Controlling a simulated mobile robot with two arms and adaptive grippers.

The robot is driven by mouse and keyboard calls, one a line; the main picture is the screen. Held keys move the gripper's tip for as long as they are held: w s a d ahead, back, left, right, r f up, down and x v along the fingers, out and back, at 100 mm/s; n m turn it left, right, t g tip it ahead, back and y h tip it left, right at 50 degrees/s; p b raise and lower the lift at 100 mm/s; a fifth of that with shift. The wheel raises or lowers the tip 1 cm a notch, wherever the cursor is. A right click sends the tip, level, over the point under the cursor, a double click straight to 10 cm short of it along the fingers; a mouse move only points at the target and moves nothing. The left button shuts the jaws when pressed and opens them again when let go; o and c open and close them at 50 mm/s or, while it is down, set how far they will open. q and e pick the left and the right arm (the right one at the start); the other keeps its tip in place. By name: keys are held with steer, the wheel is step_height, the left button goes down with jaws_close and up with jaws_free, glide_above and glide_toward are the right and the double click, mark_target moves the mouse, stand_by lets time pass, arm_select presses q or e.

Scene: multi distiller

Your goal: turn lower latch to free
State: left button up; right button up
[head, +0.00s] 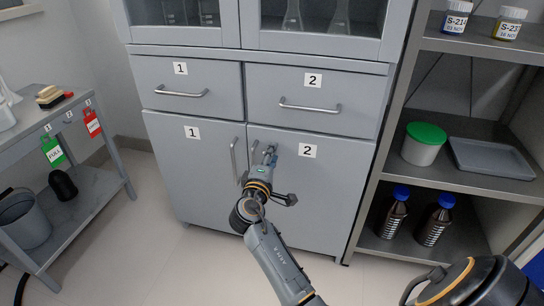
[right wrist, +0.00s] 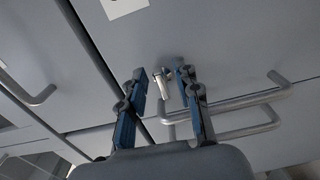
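The lower latch (right wrist: 162,84) is a small silver lever on the face of the lower cabinet. In the right wrist view it lies between the fingertips of my right gripper (right wrist: 161,75), slightly tilted. The fingers are spread apart, with a gap visible on each side of the latch. In the head view my right gripper (head: 268,153) is at the upper left part of lower door 2 (head: 330,190), beside the door handles. The gripper hides most of the latch there. My left gripper is not in view.
Lower door 1 (head: 195,175) has a vertical handle (head: 234,158) close left of the gripper. Drawers 1 (head: 200,75) and 2 (head: 325,88) with bar handles are above. A shelf unit (head: 480,175) with bottles stands right, a side table (head: 90,215) left.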

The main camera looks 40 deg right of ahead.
steer(key=v, duration=1.2)
